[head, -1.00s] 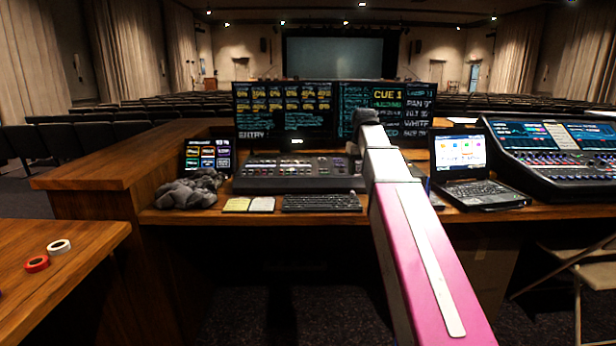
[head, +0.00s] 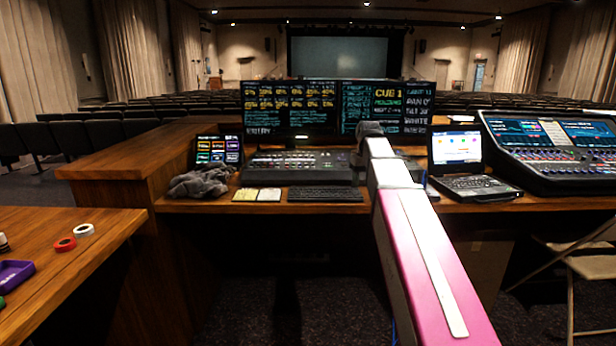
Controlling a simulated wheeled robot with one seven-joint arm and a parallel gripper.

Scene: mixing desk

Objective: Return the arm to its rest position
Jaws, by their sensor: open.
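My pink and white arm (head: 430,265) reaches from the bottom right edge up and forward to the middle of the picture. Its far visible end is a dark rounded part (head: 370,129) in front of the monitors. No gripper fingers can be made out; my gripper is not seen, and the arm may hide what lies behind it. No held object is visible.
Ahead is a wooden desk (head: 230,207) with monitors (head: 290,108), a lighting console (head: 300,168), a keyboard (head: 325,194), a dark cloth (head: 200,183), a laptop (head: 457,150) and a mixing desk (head: 560,150). A folding chair (head: 590,270) stands at right.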

